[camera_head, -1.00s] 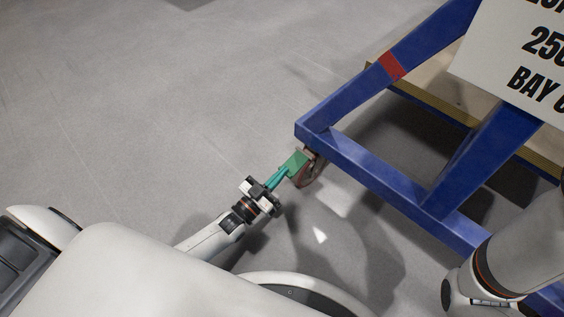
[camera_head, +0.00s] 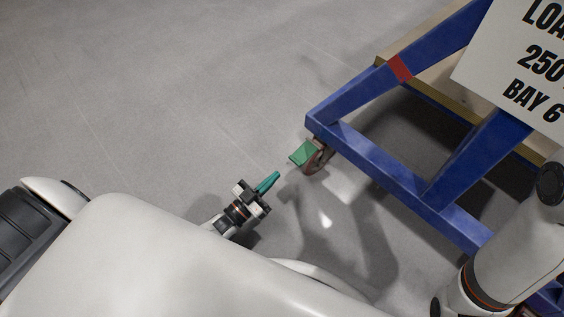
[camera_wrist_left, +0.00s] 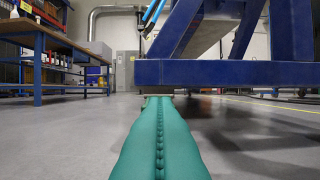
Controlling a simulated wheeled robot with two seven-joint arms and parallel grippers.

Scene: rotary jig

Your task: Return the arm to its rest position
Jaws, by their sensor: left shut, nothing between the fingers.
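My left gripper (camera_head: 274,177) has teal fingers pressed together, with nothing between them. It is low over the grey floor, to the lower left of a green pedal (camera_head: 302,153) and apart from it. The pedal is on a caster wheel (camera_head: 318,160) under the near corner of a blue frame (camera_head: 365,157). In the left wrist view the shut fingers (camera_wrist_left: 158,102) point forward at the low blue beam (camera_wrist_left: 225,73).
A white sign (camera_head: 520,65) with black lettering hangs on the frame, beside a red band (camera_head: 400,68). The floor (camera_head: 150,100) left of the frame is clear. A blue-legged workbench (camera_wrist_left: 45,50) stands at the left in the wrist view.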

